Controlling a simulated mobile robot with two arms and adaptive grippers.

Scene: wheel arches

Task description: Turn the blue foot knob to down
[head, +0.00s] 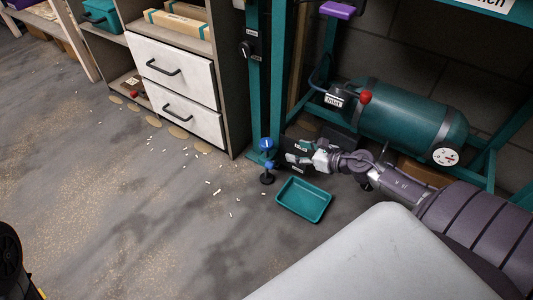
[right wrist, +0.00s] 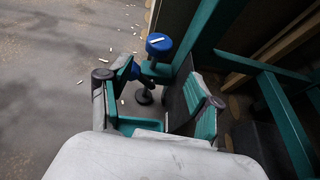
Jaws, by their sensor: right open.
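The blue foot knob (head: 266,144) has a white mark on its top and sits low at the foot of a teal post. It also shows in the right wrist view (right wrist: 159,46), just beyond my fingers. A second blue part (head: 269,165) is just below it, above a round black foot pad (head: 267,179). In the wrist view my finger partly covers this lower part. My right gripper (head: 290,156) is to the right of the knob, apart from it. In the wrist view its two fingers (right wrist: 160,88) are spread with nothing held. My left gripper is out of view.
A teal tray (head: 304,200) lies on the floor below my right gripper. A teal tank (head: 410,122) with a red knob (head: 365,97) is behind my right arm. A white drawer cabinet (head: 178,80) stands left of the post. The floor at left is open, with small white bits.

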